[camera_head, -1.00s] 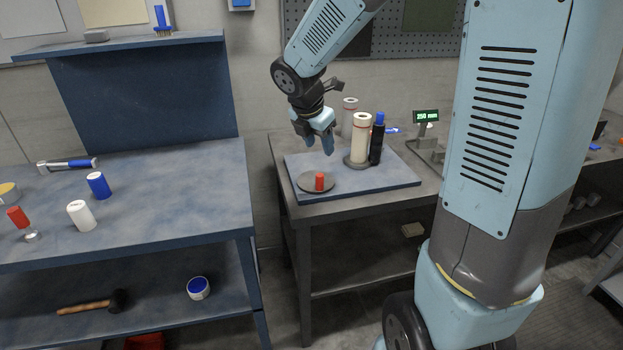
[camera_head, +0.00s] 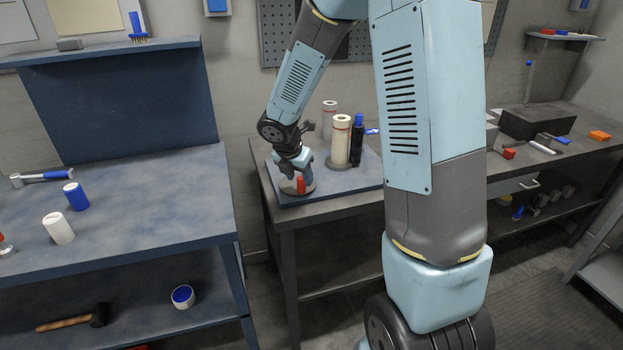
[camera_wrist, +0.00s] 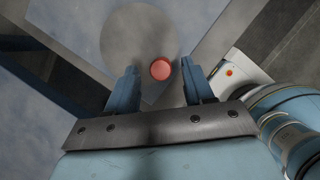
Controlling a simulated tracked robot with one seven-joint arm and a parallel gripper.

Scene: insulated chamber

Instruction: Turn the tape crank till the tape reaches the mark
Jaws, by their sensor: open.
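The crank is a flat grey disc (camera_head: 286,187) with an upright red knob (camera_head: 301,186), on a blue-grey board on the middle table. In the wrist view, the red knob (camera_wrist: 160,69) shows end-on near the edge of the grey disc (camera_wrist: 128,40). My gripper (camera_head: 297,174) is open and points down over the disc. In the wrist view its fingers stand apart on either side of the knob, with gaps. I cannot tell how far down the knob they reach. A white cylinder with red bands (camera_head: 341,143) stands behind. I cannot make out the tape or mark.
A black bottle with a blue cap (camera_head: 358,140) stands beside the white cylinder, and another pale roll (camera_head: 329,112) behind it. My arm hides the table to their right. A blue bench (camera_head: 130,205) with a shelf stands at the left.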

